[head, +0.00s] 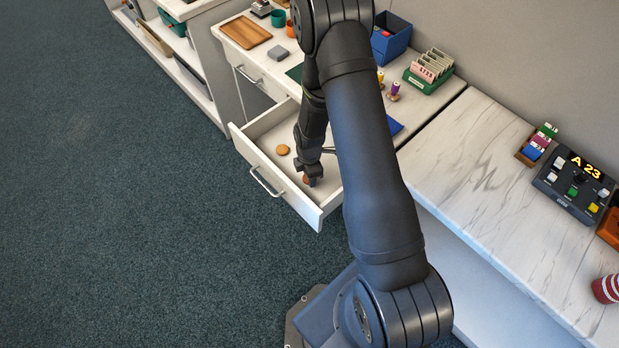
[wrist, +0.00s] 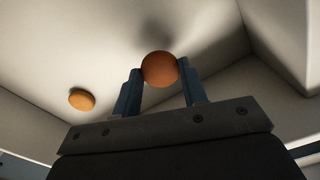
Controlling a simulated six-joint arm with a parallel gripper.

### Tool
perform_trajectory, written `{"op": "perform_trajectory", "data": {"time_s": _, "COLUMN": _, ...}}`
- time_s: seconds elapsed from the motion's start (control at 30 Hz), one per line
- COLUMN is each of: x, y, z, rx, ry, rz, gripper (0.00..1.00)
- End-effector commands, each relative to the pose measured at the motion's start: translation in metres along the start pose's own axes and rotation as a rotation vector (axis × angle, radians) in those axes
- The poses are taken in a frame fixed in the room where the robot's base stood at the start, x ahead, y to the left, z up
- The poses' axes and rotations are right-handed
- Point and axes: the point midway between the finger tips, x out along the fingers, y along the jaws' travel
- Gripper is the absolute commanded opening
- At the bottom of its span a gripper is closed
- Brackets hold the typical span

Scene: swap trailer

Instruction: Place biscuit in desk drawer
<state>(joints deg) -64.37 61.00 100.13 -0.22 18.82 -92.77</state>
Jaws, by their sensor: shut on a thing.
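The desk drawer (head: 262,172) is pulled open in the head view, with its white front and metal handle facing the lower left. My gripper (head: 309,181) reaches down inside the drawer, near its front right part. In the wrist view my gripper (wrist: 162,88) has its two blue fingers shut on a round orange-brown biscuit (wrist: 159,69). The held biscuit is low over the drawer floor; whether it touches the floor I cannot tell. A second, golden biscuit (head: 283,149) lies on the drawer floor to the left, and it also shows in the wrist view (wrist: 81,100).
My arm crosses above the desk and hides part of it. On the desk stand a wooden tray (head: 246,32), a blue bin (head: 391,38) and a green card holder (head: 428,72). A marble-topped counter (head: 475,160) is at the right. The drawer floor around the loose biscuit is clear.

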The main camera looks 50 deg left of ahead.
Motion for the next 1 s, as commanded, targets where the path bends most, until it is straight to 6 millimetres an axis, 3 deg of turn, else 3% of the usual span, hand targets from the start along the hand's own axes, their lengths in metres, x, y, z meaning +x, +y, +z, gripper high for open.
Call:
{"op": "perform_trajectory", "data": {"time_s": 0.2, "x": 0.026, "y": -0.001, "z": 0.000, "rx": 0.000, "ry": 0.001, "rz": -0.001, "gripper": 0.14}}
{"op": "perform_trajectory", "data": {"time_s": 0.57, "x": 0.030, "y": 0.000, "z": 0.000, "rx": 0.000, "ry": 0.001, "rz": 0.000, "gripper": 0.14}}
{"op": "perform_trajectory", "data": {"time_s": 0.6, "x": 0.030, "y": 0.000, "z": 0.000, "rx": 0.000, "ry": 0.001, "rz": 0.001, "gripper": 0.43}}
{"op": "perform_trajectory", "data": {"time_s": 0.7, "x": 0.029, "y": 0.000, "z": 0.000, "rx": 0.000, "ry": 0.001, "rz": 0.001, "gripper": 0.61}}
{"op": "perform_trajectory", "data": {"time_s": 1.0, "x": 0.029, "y": 0.000, "z": 0.000, "rx": 0.000, "ry": 0.001, "rz": 0.001, "gripper": 0.61}}
